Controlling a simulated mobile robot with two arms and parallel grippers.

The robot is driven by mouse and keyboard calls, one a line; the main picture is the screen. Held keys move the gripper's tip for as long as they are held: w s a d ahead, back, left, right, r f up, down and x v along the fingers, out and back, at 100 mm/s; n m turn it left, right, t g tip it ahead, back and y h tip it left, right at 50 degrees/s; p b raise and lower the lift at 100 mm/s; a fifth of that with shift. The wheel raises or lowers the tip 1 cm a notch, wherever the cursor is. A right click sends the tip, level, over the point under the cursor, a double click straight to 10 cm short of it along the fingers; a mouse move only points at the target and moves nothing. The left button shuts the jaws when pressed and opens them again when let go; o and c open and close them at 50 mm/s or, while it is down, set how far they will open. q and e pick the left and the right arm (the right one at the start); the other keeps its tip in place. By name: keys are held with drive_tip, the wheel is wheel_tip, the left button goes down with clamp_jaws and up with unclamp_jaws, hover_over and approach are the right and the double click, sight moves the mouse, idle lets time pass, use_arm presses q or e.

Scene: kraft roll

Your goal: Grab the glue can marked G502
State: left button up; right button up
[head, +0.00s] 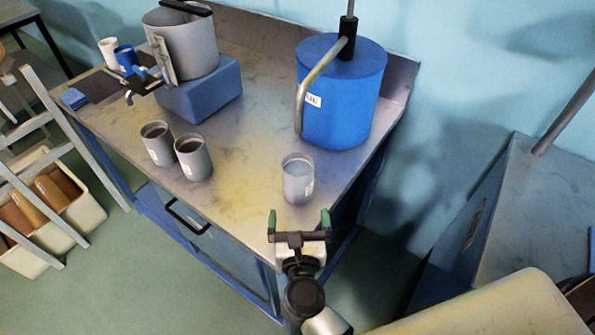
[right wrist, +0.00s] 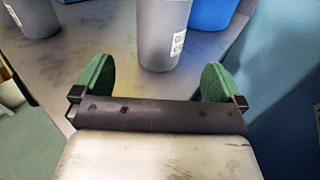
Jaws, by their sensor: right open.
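Three grey cans stand upright on the metal bench top. One can (head: 298,180) stands alone near the front right, with a white label on its right side. It also shows in the right wrist view (right wrist: 160,40), where the label print is too small to read surely. Two more cans, a left one (head: 157,144) and a right one (head: 193,158), stand side by side further left with pale labels. My right gripper (head: 299,222) is open and empty, just in front of the lone can, with green finger pads apart and not touching it. My left gripper is not in view.
A blue drum (head: 342,95) with a bent pipe stands behind the lone can. A grey pot (head: 188,45) sits on a blue block (head: 205,90) at the back left. A pale ladder (head: 35,165) stands left of the bench (head: 245,195). The bench top around the lone can is clear.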

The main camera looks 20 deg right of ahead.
sight(298, 191)
drive_tip(key=x, duration=0.2)
drive_tip(key=p+x, duration=0.1)
drive_tip(key=shift+w+d+r, duration=0.1)
drive_tip(key=shift+w+r, duration=0.15)
drive_tip(key=shift+w, duration=0.15)
drive_tip(key=shift+w+d+f, duration=0.1)
drive_tip(key=shift+w+d, duration=0.1)
drive_tip(key=shift+w, duration=0.4)
drive_tip(key=p+x, duration=0.1)
drive_tip(key=x, duration=0.3)
drive_tip(key=shift+w+d+p, duration=0.1)
drive_tip(key=shift+w+p, duration=0.1)
drive_tip(key=shift+p, duration=0.1)
drive_tip(key=shift+w+d, duration=0.1)
drive_tip(key=shift+w, duration=0.2)
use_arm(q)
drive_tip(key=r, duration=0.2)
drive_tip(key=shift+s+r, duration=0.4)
use_arm(e)
drive_tip(key=shift+s, duration=0.1)
drive_tip(key=shift+c, duration=0.5)
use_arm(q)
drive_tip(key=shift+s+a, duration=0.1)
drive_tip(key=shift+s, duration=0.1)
use_arm(e)
drive_tip(key=c, duration=1.2)
drive_tip(key=shift+r, duration=0.2)
